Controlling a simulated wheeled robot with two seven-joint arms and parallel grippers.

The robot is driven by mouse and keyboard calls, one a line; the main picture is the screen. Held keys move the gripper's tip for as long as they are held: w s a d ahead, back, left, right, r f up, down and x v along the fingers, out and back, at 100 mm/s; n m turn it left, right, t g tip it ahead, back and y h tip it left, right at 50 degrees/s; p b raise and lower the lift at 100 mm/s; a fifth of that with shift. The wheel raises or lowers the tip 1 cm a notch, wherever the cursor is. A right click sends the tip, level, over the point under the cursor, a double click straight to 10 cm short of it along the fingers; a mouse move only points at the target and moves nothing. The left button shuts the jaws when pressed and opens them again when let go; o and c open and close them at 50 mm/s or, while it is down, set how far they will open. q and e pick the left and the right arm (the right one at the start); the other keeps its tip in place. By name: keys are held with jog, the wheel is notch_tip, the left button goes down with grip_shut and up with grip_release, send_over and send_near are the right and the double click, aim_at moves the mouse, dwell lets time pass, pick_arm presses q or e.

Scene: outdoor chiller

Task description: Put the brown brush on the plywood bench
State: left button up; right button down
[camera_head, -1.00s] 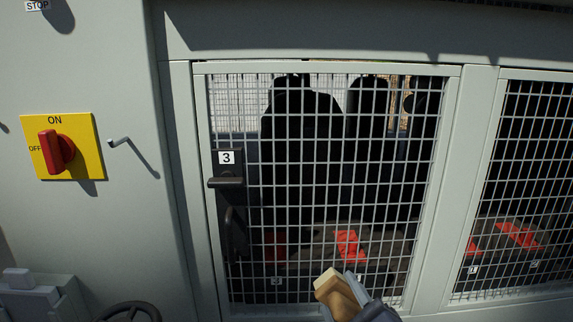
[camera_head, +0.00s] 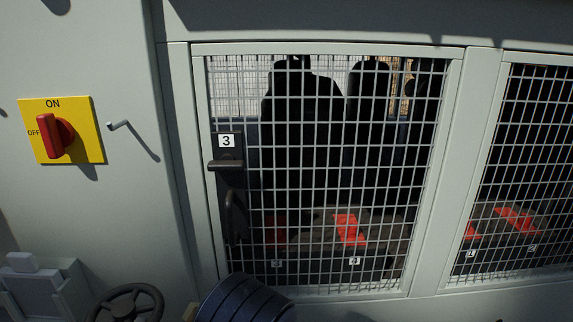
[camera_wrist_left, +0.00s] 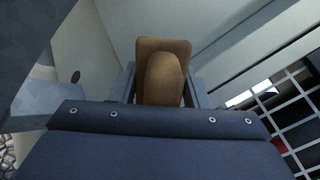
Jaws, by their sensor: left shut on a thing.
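My left gripper (camera_wrist_left: 160,84) is shut on the brown brush (camera_wrist_left: 163,62), whose tan-brown block and rounded part stand up between the two grey fingers in the left wrist view. In the head view my dark blue left wrist covers the bottom centre, and only a small tan bit of the brush (camera_head: 190,312) shows beside it at the lower edge. The plywood bench is not visible in either view. My right gripper is not in view.
A mesh door (camera_head: 330,170) with a handle (camera_head: 227,165) fills the middle. A red rotary switch (camera_head: 58,137) on a yellow plate and a small hook (camera_head: 118,125) are on the left panel. A black handwheel (camera_head: 128,302) stands at the lower left.

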pick_arm(q)
jog(key=shift+s+a+f, duration=0.15)
jog(key=shift+a+f, duration=0.4)
jog(key=shift+a, duration=0.35)
notch_tip(320, 180, up, 32)
jog(key=w+m+t+h+p, duration=0.2)
jog(key=m+t+h+p, duration=0.3)
jog(key=p, duration=2.2)
jog(key=m+h, duration=0.1)
jog(key=h, duration=0.2)
jog(key=shift+d+m+t+h+p, duration=0.3)
jog(key=shift+t+p, duration=0.05)
jog(key=shift+t, duration=0.05)
jog(key=shift+a, duration=0.15)
